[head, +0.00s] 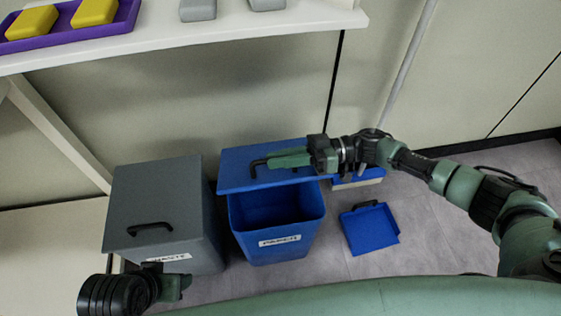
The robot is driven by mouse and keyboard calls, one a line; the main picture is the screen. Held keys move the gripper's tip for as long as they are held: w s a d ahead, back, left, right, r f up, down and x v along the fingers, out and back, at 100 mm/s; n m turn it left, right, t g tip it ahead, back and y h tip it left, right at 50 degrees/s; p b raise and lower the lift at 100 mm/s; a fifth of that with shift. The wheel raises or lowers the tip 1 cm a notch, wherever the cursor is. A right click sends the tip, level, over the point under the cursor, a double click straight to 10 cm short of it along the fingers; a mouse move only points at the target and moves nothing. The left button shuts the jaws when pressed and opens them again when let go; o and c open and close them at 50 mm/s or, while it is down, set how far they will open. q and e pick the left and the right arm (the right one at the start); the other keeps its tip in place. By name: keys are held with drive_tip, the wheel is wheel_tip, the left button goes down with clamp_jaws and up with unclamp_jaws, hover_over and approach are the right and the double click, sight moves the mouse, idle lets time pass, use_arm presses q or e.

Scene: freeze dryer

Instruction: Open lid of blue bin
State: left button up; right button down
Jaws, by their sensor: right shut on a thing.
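The blue bin (272,250) stands on the floor with a white label on its front, and its inside shows from above. Its flat blue lid (240,182) is off the front of the opening and lies over the rear part.
A grey bin (160,205) with a closed lid and black handle stands left of the blue bin. A blue dustpan-like object (370,230) lies on the floor to the right. A white shelf (170,45) above holds a purple tray (62,40) with yellow blocks.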

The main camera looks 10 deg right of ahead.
drive_tip(key=shift+w+r+m+p, duration=0.3)
drive_tip(key=shift+w+r, duration=0.1)
drive_tip(key=shift+w, duration=0.1)
idle(0.3)
drive_tip(key=c, duration=1.5)
unclamp_jaws()
drive_tip(key=shift+w, duration=0.1)
drive_tip(key=shift+o, duration=0.2)
drive_tip(key=shift+d, duration=0.1)
